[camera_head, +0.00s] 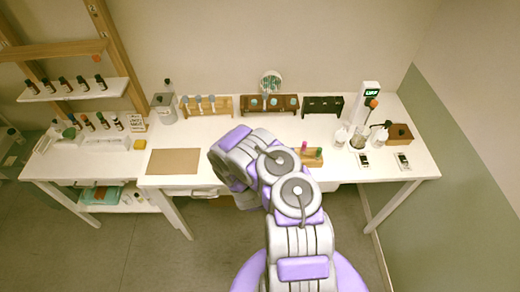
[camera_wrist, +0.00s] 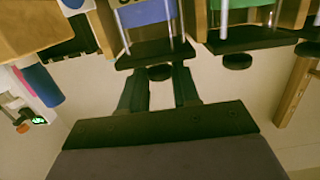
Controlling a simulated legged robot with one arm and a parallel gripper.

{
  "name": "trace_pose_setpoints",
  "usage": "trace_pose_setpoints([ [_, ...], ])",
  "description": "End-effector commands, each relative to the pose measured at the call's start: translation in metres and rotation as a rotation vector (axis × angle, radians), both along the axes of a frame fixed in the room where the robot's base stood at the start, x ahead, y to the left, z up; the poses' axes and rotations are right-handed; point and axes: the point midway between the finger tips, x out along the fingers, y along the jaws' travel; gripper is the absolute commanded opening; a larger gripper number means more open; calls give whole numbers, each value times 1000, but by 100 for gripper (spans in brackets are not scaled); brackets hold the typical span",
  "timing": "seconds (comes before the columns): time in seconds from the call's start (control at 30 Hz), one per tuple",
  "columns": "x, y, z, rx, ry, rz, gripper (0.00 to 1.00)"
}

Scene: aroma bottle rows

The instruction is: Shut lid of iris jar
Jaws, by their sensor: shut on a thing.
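In the wrist view, which looks upside down, a jar with a blue label (camera_wrist: 148,12) has a flat dark lid (camera_wrist: 143,54) with a round black knob (camera_wrist: 160,73). My gripper (camera_wrist: 160,82) has its two dark fingers on either side of that knob and is shut on it. The lid lies across the jar's mouth end; whether it is fully seated cannot be told. Its label is not readable, so I cannot confirm it is the iris jar. In the head view my own arm hides the gripper and this jar.
A jar with a green label (camera_wrist: 239,10) and its own dark lid (camera_wrist: 252,41) stands close beside. In the head view, a light wood rack (camera_head: 207,111), brown rack (camera_head: 268,112) and black rack (camera_head: 322,104) line the table's back. A brown mat (camera_head: 173,161) lies at left.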

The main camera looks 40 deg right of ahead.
Motion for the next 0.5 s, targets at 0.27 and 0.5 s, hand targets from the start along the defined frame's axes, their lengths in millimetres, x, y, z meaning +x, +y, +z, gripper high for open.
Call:
trace_pose_setpoints([
  [0.27, 0, 2, -2, 2, 1, 6, 0],
  [0.5, 0, 3, -4, 4, 4, 6, 35],
])
